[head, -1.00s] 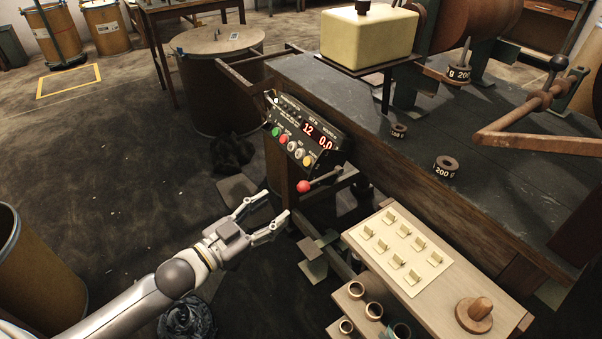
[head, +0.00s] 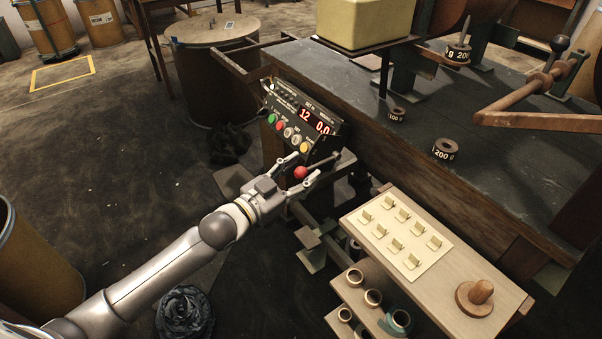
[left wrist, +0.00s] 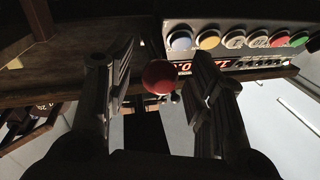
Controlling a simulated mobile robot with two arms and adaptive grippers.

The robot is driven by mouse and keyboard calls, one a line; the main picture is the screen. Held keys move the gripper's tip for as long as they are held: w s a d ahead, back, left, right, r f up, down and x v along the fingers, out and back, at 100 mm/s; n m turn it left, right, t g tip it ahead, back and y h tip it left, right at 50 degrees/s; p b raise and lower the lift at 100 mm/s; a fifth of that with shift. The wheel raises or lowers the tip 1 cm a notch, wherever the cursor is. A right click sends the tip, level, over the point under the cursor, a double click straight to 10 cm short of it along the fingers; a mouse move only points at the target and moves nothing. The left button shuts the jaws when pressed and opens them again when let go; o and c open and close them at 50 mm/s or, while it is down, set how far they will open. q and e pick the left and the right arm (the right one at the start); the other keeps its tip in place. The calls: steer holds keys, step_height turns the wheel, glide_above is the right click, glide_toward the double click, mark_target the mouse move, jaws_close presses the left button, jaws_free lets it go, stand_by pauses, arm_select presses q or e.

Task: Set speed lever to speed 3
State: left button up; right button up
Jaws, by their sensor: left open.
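The speed lever has a red ball knob (head: 300,172) on a dark rod (head: 322,163) that slants up to the right, below the control box. My left gripper (head: 303,168) is open, with one finger on each side of the knob. In the left wrist view the red knob (left wrist: 159,77) shows between the two open fingers (left wrist: 160,95), with gaps on both sides. The control box (head: 300,112) has coloured buttons and red digits reading 12 and 0.0. I cannot read any speed marks by the lever. My right gripper is not in view.
The dark workbench (head: 400,150) stands just behind the lever. A pale wooden side table (head: 430,290) with small clips and a wooden knob is to the right. Weights (head: 445,149) lie on the bench.

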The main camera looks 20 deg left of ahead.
arm_select(q)
steer(key=shift+w+d, duration=0.15)
steer(key=shift+w, duration=0.1)
jaws_close()
stand_by(0.3)
